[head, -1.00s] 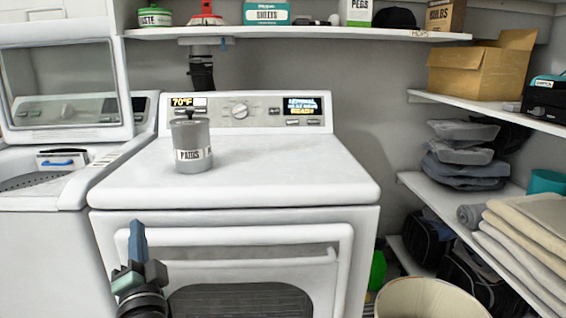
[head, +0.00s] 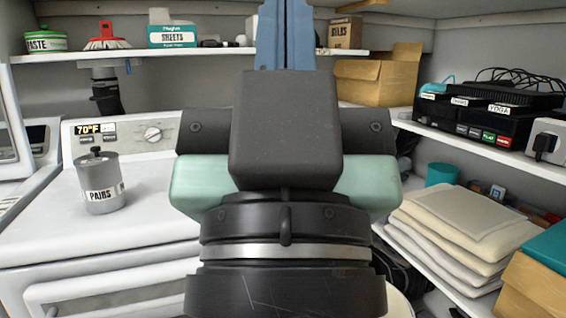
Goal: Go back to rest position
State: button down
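My gripper (head: 285,35) stands upright, large and close to the camera in the middle of the head view. A grey lidded canister labelled PAIRS (head: 103,186) stands upright on the white dryer top (head: 150,215) at the left, apart from my gripper.
A shelf at the back holds a green tub (head: 45,41), a red brush (head: 107,38) and a SHEETS box (head: 172,36). My arm hides the middle.

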notch_tip(320, 180, up, 22)
jog(key=p, duration=2)
jog(key=shift+r, duration=0.2)
jog(key=c, duration=1.5)
grip_release()
jog(key=shift+c, duration=0.2)
